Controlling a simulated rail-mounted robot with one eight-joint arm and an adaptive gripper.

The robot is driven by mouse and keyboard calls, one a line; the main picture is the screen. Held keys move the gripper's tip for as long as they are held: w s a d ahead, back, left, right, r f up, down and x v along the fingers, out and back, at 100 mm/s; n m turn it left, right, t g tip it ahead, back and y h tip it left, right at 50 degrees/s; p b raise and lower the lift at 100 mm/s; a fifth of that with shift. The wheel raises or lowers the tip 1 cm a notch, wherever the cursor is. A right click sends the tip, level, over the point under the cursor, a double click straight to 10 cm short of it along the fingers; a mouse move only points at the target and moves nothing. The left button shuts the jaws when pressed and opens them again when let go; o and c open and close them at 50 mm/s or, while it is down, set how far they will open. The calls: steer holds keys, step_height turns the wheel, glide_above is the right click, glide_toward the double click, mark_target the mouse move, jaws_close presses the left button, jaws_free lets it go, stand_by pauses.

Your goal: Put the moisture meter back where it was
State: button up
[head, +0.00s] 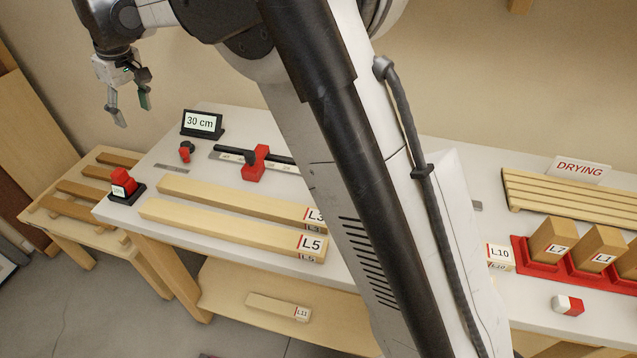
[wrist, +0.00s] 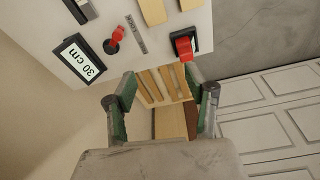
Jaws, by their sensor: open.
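I cannot tell for certain which thing is the moisture meter. A small white and red block (head: 568,305) lies on the bench at the right, in front of the red holders. A red device with a white label (head: 122,181) sits on a black base at the bench's left corner; it also shows in the wrist view (wrist: 184,45). My gripper (head: 133,112) is open and empty, high above the left end of the bench. In the wrist view its fingers (wrist: 164,95) are spread with nothing between them.
The bench carries a 30 cm display (head: 202,122), a small red and black piece (head: 186,152), a red-stopped rail (head: 256,163) and beams L3 and L5 (head: 230,230). A slatted wooden stand (head: 80,225) is at left. Red holders (head: 550,265) with blocks and a DRYING sign (head: 580,168) are at right.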

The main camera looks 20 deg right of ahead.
steer(key=s+d+r+m+t, duration=0.15)
steer(key=s+d+r, duration=0.25)
steer(key=s+d, duration=0.6)
steer(key=s+d+r+m+t, duration=0.1)
steer(key=s+d+r+m, duration=0.25)
steer(key=s+d, duration=0.65)
steer(key=s+d+f+m+t+h, duration=0.1)
steer(key=s+d+f+m, duration=0.1)
steer(key=s+d+f, duration=0.3)
steer(key=s+d+f+m+t, duration=0.1)
steer(key=s+d+f, duration=0.3)
steer(key=s+d, duration=0.7)
steer(key=shift+s+f+m+t+h, duration=0.4)
steer(key=shift+s+m, duration=0.1)
steer(key=shift+s, duration=0.35)
steer(key=shift+f+b, duration=0.85)
